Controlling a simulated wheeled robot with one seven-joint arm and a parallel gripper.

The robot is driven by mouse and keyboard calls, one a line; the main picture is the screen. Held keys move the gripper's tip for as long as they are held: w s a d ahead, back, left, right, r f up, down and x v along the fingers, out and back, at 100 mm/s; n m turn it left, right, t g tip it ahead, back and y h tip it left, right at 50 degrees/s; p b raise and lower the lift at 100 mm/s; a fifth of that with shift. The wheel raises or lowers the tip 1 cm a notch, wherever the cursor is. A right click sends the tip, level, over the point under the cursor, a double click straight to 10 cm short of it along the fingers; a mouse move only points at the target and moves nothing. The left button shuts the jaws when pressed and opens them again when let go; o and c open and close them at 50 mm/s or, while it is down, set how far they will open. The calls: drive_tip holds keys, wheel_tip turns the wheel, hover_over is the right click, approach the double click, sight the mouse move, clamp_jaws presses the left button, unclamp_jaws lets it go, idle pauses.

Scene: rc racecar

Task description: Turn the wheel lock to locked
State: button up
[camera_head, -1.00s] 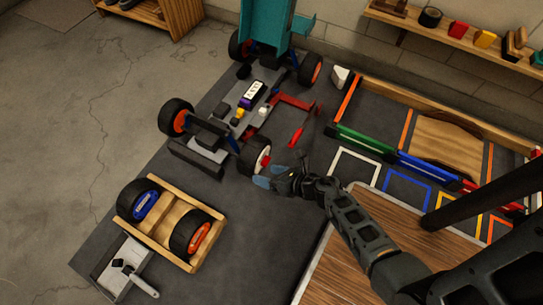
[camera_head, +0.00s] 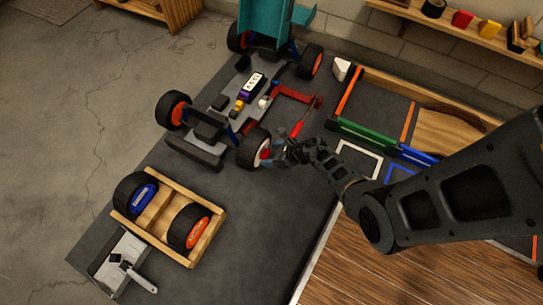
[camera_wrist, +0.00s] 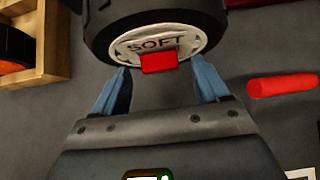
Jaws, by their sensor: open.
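The RC car (camera_head: 228,112) stands on the dark mat with several wheels fitted. Its near front wheel (camera_head: 253,147) has a pale hub marked "SOFT" in the wrist view (camera_wrist: 152,42). A red wheel lock (camera_wrist: 159,63) sticks out at the lower part of that hub; it shows small in the head view (camera_head: 266,154). My gripper (camera_head: 276,150) is at this wheel, partly hidden by my wrist. In the wrist view my open gripper (camera_wrist: 160,90) has one blue finger on each side of the red lock, with gaps to both. I cannot tell whether the fingertips touch the tyre.
A wooden crate (camera_head: 154,233) with two spare wheels lies at the lower left, beside a grey tray (camera_head: 108,270). A red-handled tool (camera_wrist: 283,84) lies just right of my gripper. Coloured frames and bins stand at the right.

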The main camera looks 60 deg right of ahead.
drive_tip(key=shift+w+f, duration=0.25)
drive_tip(key=shift+c, duration=0.2)
drive_tip(key=c, duration=1)
